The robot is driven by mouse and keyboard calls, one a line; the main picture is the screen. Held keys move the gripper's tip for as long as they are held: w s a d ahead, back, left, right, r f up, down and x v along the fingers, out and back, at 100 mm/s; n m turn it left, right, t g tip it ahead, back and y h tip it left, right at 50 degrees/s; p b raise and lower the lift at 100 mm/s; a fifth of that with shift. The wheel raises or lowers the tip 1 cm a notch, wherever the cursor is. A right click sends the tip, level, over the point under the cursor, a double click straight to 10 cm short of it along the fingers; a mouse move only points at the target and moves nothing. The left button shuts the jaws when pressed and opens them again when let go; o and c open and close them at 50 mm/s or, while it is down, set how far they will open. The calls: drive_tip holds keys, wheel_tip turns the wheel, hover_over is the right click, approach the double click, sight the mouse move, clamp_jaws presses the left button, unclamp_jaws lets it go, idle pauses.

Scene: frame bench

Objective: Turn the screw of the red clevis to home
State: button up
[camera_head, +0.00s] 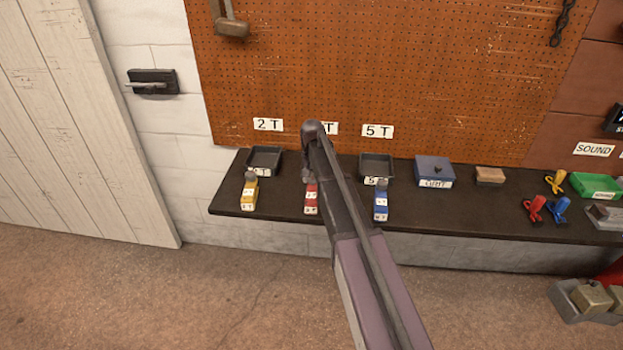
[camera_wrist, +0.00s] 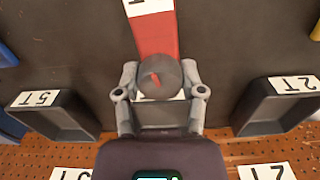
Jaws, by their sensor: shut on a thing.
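The red clevis (camera_head: 311,201) lies on the dark bench between the yellow and blue ones. In the wrist view its red body (camera_wrist: 152,36) runs up from my gripper, with a white label at the far end. Its round grey screw head (camera_wrist: 167,76) carries a small red pointer mark, tilted slightly left of straight up in that view. My gripper (camera_wrist: 160,79) is shut on the screw head, one finger at each side. In the head view my arm covers most of the gripper and screw. The clevis's home mark cannot be made out.
A yellow clevis (camera_head: 249,194) and a blue clevis (camera_head: 381,203) stand either side. Behind are dark trays, the 2T tray (camera_head: 264,160) and the 5T tray (camera_head: 376,166). A blue box (camera_head: 434,169) sits farther right. The pegboard (camera_head: 390,70) rises behind the bench.

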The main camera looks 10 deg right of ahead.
drive_tip(key=shift+m, duration=0.8)
drive_tip(key=o, duration=1.2)
drive_tip(key=shift+c, duration=0.2)
